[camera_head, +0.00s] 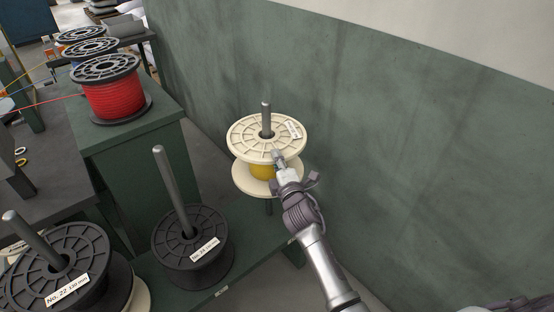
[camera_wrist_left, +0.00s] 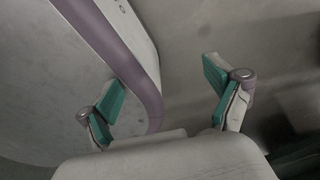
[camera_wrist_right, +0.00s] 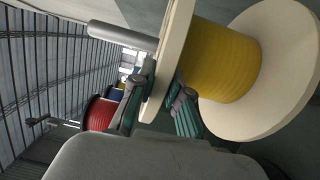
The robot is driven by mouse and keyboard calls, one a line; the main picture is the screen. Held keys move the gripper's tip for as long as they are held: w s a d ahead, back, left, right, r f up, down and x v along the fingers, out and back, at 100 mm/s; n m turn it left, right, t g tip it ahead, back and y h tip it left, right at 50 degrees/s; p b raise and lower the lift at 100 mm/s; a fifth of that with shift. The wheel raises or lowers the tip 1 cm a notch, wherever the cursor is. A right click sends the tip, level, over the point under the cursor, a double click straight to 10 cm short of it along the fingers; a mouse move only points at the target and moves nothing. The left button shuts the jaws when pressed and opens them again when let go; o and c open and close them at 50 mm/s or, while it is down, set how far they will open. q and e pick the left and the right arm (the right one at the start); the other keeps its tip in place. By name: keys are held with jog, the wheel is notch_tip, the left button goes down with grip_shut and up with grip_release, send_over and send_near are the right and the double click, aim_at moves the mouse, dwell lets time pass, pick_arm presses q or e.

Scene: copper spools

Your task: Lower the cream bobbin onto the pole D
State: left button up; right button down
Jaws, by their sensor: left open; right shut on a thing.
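The cream bobbin (camera_head: 243,130), wound with yellow wire, is around a metal pole (camera_head: 266,118) at the back end of the low green bench. The pole's top sticks out above the hub, and a short length shows below the lower flange, so the bobbin is above the bench top. No letter D is readable on this pole. My right gripper (camera_head: 280,160) is shut on the upper flange's near edge; the right wrist view shows its fingers (camera_wrist_right: 162,98) on both sides of the cream flange (camera_wrist_right: 172,50). My left gripper (camera_wrist_left: 165,100) is open and empty in the left wrist view.
Two more poles with black spools stand on the bench, one in the middle (camera_head: 193,245) and one at left (camera_head: 70,265). A red spool (camera_head: 112,97) sits on a green cabinet. The green wall (camera_head: 400,130) is close behind and right of the bobbin.

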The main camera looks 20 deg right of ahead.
jog(key=shift+f+b, duration=0.7)
jog(key=shift+f, duration=0.05)
notch_tip(320, 180, down, 2)
jog(key=shift+w+a+f+b, duration=0.1)
jog(key=shift+f+b, duration=0.15)
jog(key=shift+b, duration=0.9)
jog(key=shift+f, duration=0.3)
pick_arm(q)
jog(key=shift+w+d+b, duration=0.85)
jog(key=shift+w+d, duration=0.2)
jog(key=shift+w, duration=3.8)
pick_arm(e)
jog(key=shift+f, duration=0.7)
jog(key=shift+f+b, duration=0.95)
jog(key=shift+f, duration=0.05)
jog(key=shift+f+b, duration=1.05)
jog(key=shift+f, duration=0.1)
pick_arm(q)
jog(key=w+d+r+t, duration=0.1)
jog(key=w+r, duration=0.8)
jog(key=r, duration=0.4)
jog(key=shift+w+d+t+b, duration=0.25)
jog(key=shift+t+b, duration=0.05)
jog(key=shift+b, duration=0.1)
pick_arm(e)
jog(key=shift+f, duration=0.4)
jog(key=shift+f, duration=0.1)
